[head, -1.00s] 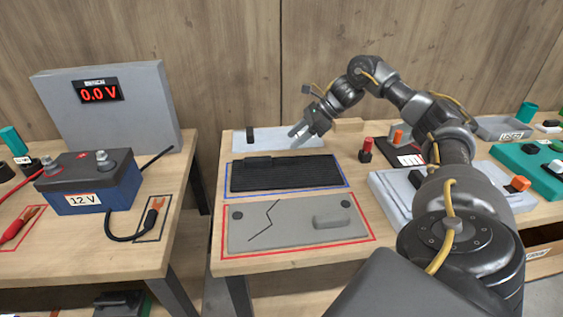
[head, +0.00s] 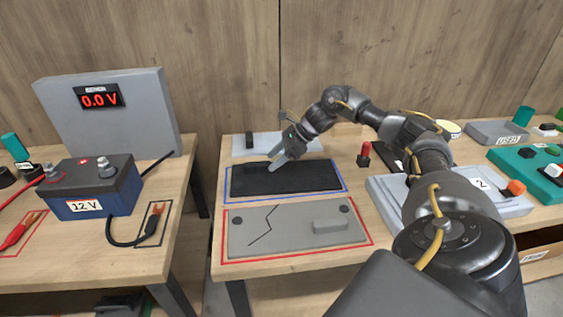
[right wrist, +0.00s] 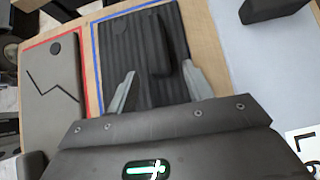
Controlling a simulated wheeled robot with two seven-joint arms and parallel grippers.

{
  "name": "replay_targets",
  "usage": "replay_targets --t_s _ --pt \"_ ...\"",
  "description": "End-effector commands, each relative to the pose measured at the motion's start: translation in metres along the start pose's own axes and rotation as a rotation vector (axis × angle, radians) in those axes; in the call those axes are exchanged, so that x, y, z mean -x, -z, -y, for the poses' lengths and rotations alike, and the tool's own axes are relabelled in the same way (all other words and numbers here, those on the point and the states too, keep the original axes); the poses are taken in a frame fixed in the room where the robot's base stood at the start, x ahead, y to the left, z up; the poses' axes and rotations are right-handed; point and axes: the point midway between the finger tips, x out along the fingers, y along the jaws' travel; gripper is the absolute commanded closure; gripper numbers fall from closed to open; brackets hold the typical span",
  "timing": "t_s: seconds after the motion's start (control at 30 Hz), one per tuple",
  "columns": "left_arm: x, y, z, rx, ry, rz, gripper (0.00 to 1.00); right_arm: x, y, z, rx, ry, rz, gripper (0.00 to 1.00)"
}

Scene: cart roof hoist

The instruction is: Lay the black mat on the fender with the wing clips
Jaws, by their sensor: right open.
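The black mat (head: 310,181) lies flat inside a blue outline on the middle table. It is ribbed and carries a raised black pad, which shows in the right wrist view (right wrist: 154,40). My right gripper (head: 277,160) is over the mat's far left part, at the pad. Its fingers are open, one on each side of the pad (right wrist: 157,82); I cannot tell whether they touch it. A grey panel (head: 290,237) with a zigzag line, dark round spots and a raised grey block lies in a red outline nearer me. I cannot tell which piece is the fender with wing clips. My left gripper is not in view.
A pale plate (head: 285,142) with a black block lies behind the mat. A red-topped post (head: 365,153) and another pale plate (head: 500,200) with an orange knob stand right. A battery (head: 92,185) and a 0.0 V meter (head: 150,110) are on the left table.

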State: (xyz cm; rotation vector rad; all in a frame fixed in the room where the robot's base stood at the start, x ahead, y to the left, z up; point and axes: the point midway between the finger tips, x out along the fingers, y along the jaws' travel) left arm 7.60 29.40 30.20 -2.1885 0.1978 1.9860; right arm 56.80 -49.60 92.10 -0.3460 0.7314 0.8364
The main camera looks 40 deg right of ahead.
Motion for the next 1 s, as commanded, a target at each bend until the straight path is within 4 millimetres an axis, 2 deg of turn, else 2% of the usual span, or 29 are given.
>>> replay_targets --t_s 0.13,0.37,0.73,0.77,1.0 --pt "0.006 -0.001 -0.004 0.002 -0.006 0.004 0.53 -0.019 -0.001 -0.001 -0.001 -0.002 -0.001 0.49" --pt "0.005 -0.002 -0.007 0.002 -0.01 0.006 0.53 -0.022 0.001 0.0 0.0 0.001 -0.001 0.49" --pt "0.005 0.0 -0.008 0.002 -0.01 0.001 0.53 -0.022 0.001 0.0 0.0 0.001 -0.001 0.98" --pt "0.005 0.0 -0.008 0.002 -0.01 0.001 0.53 -0.022 0.0 0.0 0.0 0.001 -0.001 1.0" --pt "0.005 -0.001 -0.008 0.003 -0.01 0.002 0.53 -0.021 -0.001 0.001 0.001 0.002 0.002 1.0"
